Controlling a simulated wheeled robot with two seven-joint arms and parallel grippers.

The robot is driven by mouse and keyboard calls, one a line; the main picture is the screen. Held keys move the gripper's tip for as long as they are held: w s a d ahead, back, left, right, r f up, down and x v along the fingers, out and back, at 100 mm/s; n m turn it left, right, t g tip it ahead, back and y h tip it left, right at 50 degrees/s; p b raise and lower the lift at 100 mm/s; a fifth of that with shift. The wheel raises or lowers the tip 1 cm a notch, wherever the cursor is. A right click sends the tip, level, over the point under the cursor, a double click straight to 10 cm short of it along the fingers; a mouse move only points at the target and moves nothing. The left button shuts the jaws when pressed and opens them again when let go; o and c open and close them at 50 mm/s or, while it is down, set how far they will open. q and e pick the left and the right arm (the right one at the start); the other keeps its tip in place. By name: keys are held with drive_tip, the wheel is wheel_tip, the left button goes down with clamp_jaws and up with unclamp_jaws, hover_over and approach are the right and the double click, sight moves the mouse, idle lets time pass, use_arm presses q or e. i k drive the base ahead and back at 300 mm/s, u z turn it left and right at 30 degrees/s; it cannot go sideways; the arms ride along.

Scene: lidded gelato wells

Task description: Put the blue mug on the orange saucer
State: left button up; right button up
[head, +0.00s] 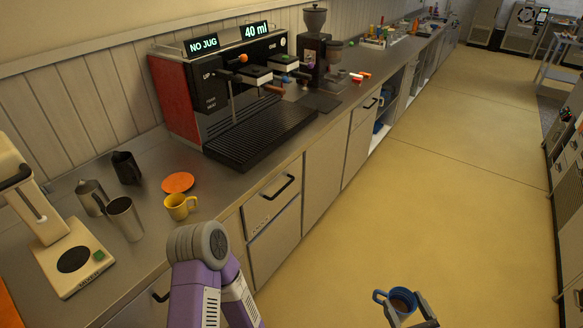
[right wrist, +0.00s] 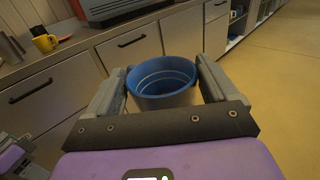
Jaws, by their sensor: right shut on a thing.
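The blue mug (head: 402,300) is low in the head view, out over the floor in front of the counters. My right gripper (head: 405,303) is shut on it. In the right wrist view the mug (right wrist: 165,76) sits between the two fingers, with its blue inside and rim showing. Its handle points left in the head view. The orange saucer (head: 178,182) lies flat and bare on the counter, far to the left of the mug. My left gripper is out of the head view.
A yellow mug (head: 180,207) stands just in front of the saucer. Metal jugs (head: 124,218) and a dark jug (head: 126,167) stand left of it, near a cream machine (head: 70,255). The coffee machine (head: 215,90) with its black drip tray (head: 262,135) is behind right. The floor (head: 440,200) is clear.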

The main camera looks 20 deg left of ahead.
sight(179, 179)
drive_tip(key=u, duration=2.25)
drive_tip(key=i, duration=0.5)
drive_tip(key=z, duration=0.05)
